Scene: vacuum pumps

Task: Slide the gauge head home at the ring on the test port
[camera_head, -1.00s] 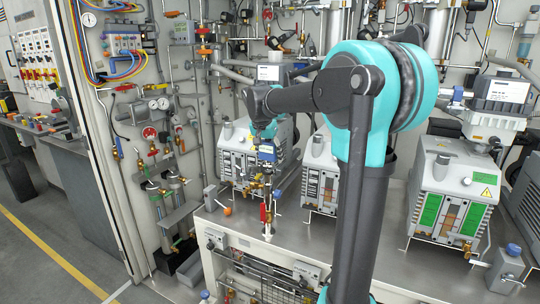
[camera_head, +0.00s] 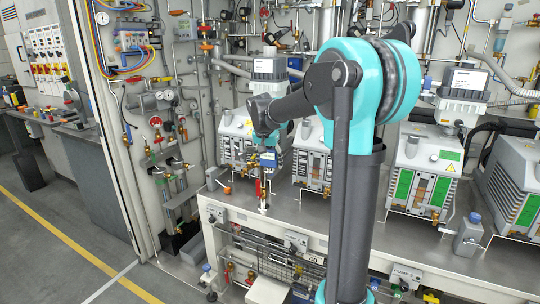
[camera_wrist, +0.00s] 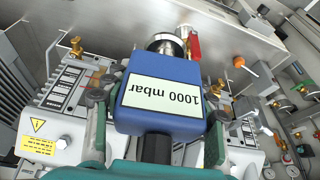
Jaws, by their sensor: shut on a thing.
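The gauge head is a blue block with a white "1000 mbar" label (camera_wrist: 162,96), large in the middle of the wrist view. It also shows small in the head view (camera_head: 267,159). My gripper (camera_wrist: 157,112) is shut on it, one finger at each side. The test port has a silver ring (camera_wrist: 165,43) just past the gauge head's far end, with a red lever (camera_wrist: 194,46) beside it. In the head view the red lever (camera_head: 258,188) stands below the gauge head at the bench's front edge. The gauge head hides part of the ring, so contact cannot be told.
White vacuum pumps stand behind and right on the metal bench (camera_head: 375,237); one has green panels (camera_head: 417,180). An orange knob (camera_wrist: 238,64) lies beside the port. A pipe wall (camera_head: 160,115) is at the left. Open floor (camera_head: 65,240) lies front left.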

